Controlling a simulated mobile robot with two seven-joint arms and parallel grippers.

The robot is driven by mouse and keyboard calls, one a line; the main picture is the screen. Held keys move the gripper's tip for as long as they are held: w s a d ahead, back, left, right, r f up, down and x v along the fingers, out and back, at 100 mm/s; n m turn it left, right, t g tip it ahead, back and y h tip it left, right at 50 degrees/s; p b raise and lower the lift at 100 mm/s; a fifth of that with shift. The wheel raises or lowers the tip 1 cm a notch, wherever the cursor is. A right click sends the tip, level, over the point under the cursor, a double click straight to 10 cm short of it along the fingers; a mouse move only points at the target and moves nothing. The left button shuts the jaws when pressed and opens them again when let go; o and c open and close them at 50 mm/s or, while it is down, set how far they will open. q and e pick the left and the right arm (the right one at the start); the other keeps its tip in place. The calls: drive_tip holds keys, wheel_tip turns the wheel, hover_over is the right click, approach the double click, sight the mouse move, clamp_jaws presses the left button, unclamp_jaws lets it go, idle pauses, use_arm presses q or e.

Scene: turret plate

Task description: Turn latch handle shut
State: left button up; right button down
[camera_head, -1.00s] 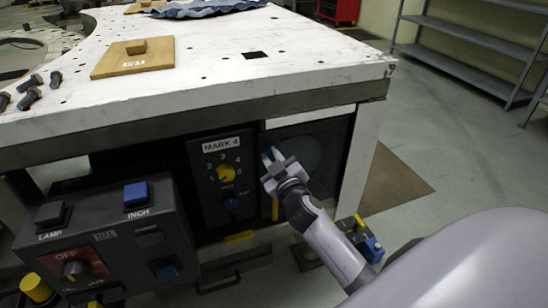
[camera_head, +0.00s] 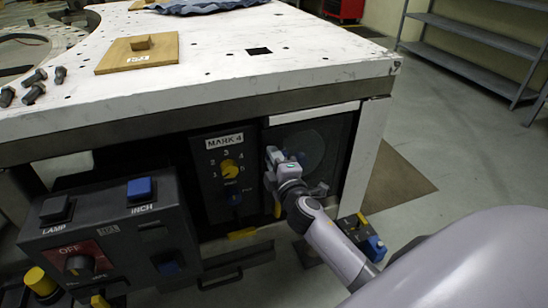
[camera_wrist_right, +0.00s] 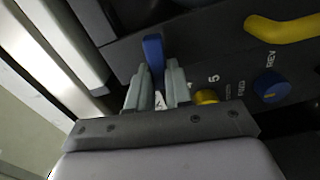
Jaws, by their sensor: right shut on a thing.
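My right gripper (camera_head: 275,156) is at the dark panel (camera_head: 340,139) under the right end of the white table. In the right wrist view, the blue handle (camera_wrist_right: 153,50) stands up between my right fingers (camera_wrist_right: 158,86), which are shut on it. Its lower part is hidden by the fingers. In the head view, the handle is mostly hidden by my gripper, so its exact angle is hard to tell. My left gripper is in neither current view.
A grey control box (camera_head: 105,232) stands at lower left. Open floor lies right.

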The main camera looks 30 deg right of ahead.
drive_tip(key=shift+f+n, duration=0.1)
drive_tip(key=shift+n, duration=0.7)
drive_tip(key=c, duration=1)
unclamp_jaws()
drive_tip(key=shift+c, duration=0.2)
drive_tip(key=shift+s, duration=0.1)
drive_tip(key=v, duration=0.7)
